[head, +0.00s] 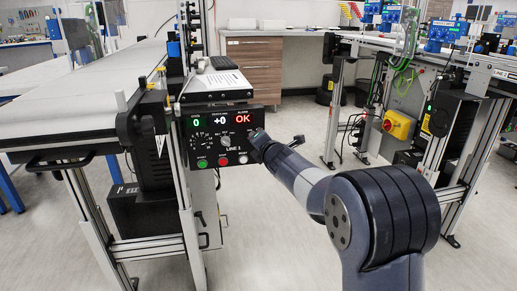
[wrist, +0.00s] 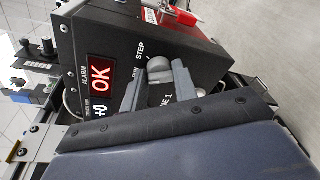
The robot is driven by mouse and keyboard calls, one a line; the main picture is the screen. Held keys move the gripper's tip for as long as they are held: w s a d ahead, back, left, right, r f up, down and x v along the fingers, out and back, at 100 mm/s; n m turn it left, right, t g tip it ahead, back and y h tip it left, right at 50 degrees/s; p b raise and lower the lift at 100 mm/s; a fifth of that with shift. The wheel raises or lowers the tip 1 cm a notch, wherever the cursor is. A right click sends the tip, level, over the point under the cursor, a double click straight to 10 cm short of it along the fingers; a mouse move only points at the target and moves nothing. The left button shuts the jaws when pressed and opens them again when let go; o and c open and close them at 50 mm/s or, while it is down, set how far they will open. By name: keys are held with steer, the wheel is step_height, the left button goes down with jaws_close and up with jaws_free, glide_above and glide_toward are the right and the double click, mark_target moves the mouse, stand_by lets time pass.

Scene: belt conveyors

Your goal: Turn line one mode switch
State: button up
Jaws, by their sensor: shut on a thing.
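The mode switch is a grey knob (wrist: 158,68) beside the words STEP and LINE 1. My gripper (wrist: 158,80) has one finger on either side of the knob and is shut on it. The fingers hide part of the panel lettering. In the head view my gripper (head: 258,143) reaches the panel's right side from the lower right.
Green (head: 202,162), red (head: 223,160) and white (head: 243,158) buttons sit along the panel's lower edge. The left conveyor (head: 75,100) and the line 2 frame (head: 455,150) flank open floor.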

steer(key=shift+r+n+b, duration=0.15)
steer(key=shift+n+b, duration=0.2)
steer(key=shift+n, duration=0.25)
steer(key=shift+a, duration=0.1)
steer(key=o, duration=0.9)
steer(key=shift+o, duration=0.2)
steer(key=shift+h, duration=0.3)
steer(key=v, duration=1)
steer(key=shift+s+d+b, duration=0.2)
steer(key=shift+s+b, duration=0.15)
steer(key=shift+b, duration=0.05)
steer(key=x, duration=1)
steer(key=shift+w+a+p, duration=0.15)
steer(key=shift+w+p, duration=0.2)
steer(key=shift+p, duration=0.05)
